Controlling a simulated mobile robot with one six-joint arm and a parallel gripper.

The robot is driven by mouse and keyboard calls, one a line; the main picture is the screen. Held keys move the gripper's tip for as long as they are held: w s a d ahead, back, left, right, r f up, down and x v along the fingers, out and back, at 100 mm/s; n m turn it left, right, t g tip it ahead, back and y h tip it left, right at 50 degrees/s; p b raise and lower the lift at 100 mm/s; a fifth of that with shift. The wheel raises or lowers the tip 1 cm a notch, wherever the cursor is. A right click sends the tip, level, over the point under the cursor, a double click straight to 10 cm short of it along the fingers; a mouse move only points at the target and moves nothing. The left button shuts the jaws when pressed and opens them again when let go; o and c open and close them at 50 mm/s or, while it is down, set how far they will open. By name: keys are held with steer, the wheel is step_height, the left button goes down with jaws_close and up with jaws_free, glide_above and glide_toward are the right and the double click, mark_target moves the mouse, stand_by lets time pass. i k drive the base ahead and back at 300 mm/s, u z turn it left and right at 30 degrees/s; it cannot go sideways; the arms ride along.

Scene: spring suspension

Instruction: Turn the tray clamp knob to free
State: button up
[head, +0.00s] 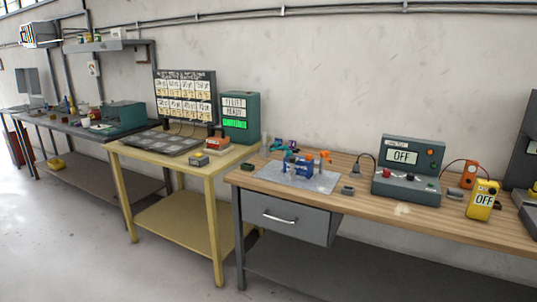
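My gripper does not show in the head view. A dark flat tray (160,143) lies on the yellow table (180,172) in the middle left. A small grey box (199,160) sits near the table's front edge, and an orange-and-dark item (217,141) stands at the tray's right. I cannot tell which small part is the tray clamp knob, or how it is turned. A green box (240,117) behind has three display lines; the middle one seems to read READY and the bottom one is lit green.
A wooden bench (425,200) at right holds a grey mat (325,183) with blue and orange parts, a grey-green instrument (408,170) reading OFF and a yellow meter (482,200) reading OFF. A grey bench (70,128) stands at far left. The floor (70,235) at front left is clear.

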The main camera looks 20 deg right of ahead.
mark_target(292, 159)
steer(key=u, duration=0.6)
steer(key=i, duration=1)
steer(key=u, duration=0.2)
